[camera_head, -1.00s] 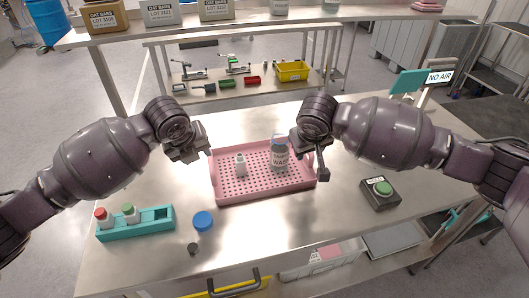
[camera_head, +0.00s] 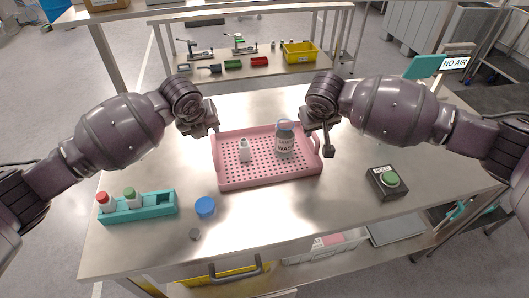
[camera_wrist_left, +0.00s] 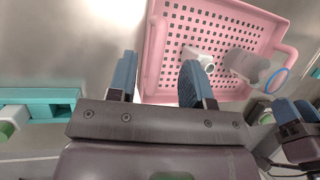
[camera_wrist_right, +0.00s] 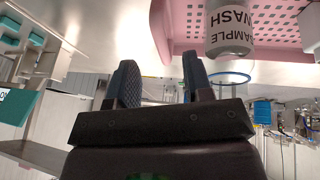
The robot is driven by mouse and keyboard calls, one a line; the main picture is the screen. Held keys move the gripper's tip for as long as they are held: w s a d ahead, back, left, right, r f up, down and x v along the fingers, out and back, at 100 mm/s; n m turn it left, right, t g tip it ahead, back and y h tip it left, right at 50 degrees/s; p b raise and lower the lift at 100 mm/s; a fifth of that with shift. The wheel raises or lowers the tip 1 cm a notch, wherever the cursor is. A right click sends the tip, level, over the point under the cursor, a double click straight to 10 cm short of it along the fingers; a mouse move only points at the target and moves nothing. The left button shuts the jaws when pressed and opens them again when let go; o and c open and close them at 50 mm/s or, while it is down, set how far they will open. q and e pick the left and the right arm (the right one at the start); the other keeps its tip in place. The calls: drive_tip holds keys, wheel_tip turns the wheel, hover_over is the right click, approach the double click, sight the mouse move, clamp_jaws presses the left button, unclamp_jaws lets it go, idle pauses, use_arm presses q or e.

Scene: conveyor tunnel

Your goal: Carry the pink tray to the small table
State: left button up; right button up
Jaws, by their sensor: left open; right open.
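The pink tray (camera_head: 268,178) lies on the steel table with its perforated floor showing. A small white bottle (camera_head: 244,151) and a larger wash bottle (camera_head: 285,142) with a "WASH" label stand in it. My left gripper (camera_head: 213,130) is open by the tray's left end; the tray wall (camera_wrist_left: 155,50) shows just beyond its fingers in the left wrist view. My right gripper (camera_head: 328,150) is open by the tray's right end; the tray (camera_wrist_right: 185,25) also shows ahead of its fingers in the right wrist view. I cannot tell whether any finger touches the tray.
A teal rack (camera_head: 155,210) with small bottles, a blue lid (camera_head: 205,206) and a small dark cap (camera_head: 195,234) lie at the front left. A box with a green button (camera_head: 391,179) sits at the right. A lower bench (camera_head: 270,66) with a yellow bin stands behind.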

sight(212, 137)
use_arm(q)
drive_tip(key=shift+x, duration=3.55)
use_arm(e)
drive_tip(key=shift+x, duration=3.5)
use_arm(q)
clamp_jaws()
use_arm(e)
clamp_jaws()
drive_tip(key=shift+r, duration=0.1)
